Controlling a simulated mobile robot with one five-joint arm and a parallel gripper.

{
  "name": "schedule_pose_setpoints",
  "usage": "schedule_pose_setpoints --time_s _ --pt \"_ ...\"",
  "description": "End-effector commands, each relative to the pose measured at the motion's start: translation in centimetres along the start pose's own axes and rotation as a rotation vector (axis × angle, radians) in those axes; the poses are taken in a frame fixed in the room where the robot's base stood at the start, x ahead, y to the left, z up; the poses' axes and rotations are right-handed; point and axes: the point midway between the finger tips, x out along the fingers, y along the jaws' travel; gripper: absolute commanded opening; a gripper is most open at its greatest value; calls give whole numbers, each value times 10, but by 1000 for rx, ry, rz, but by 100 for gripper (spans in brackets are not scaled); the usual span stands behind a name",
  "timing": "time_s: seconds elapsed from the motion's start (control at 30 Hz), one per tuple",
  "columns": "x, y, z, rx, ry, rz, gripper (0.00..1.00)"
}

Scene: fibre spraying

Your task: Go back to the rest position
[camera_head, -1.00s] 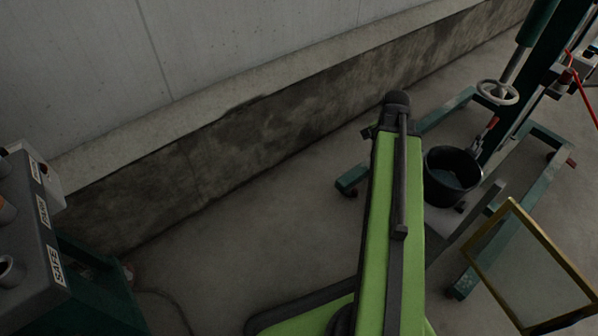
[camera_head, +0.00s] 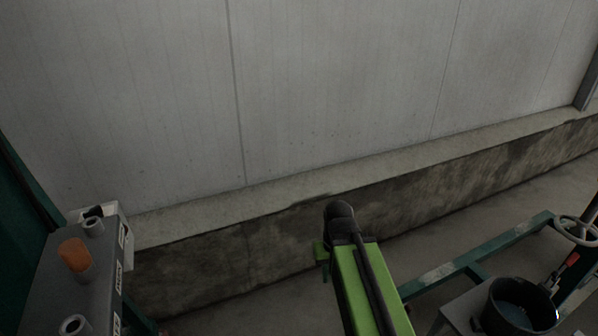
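My green arm (camera_head: 364,290) reaches up from the bottom of the head view, with a dark rounded joint (camera_head: 341,219) at its upper end. My gripper is not in view, so I cannot see its fingers or whether it holds anything. The arm's upper end shows in front of the low concrete ledge of the wall.
A grey control box (camera_head: 78,272) with an orange knob stands at the left. A black bucket (camera_head: 519,308) and a green metal frame (camera_head: 487,254) with a handwheel (camera_head: 577,230) are at the lower right. A pale panelled wall (camera_head: 330,90) runs across the back above a concrete ledge.

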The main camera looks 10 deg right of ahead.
Motion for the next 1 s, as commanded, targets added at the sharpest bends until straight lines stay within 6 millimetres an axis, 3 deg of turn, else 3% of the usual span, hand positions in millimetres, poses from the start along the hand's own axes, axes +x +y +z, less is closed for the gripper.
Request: schedule_pose_setpoints --time_s 0.03,0.53,0.67,1.0 --pt "-36 0 0 0 0 0 25" --pt "-274 -1 0 -1 0 0 25" --pt "-299 -2 0 -2 0 0 25" --pt "-293 -2 0 -2 0 0 25"
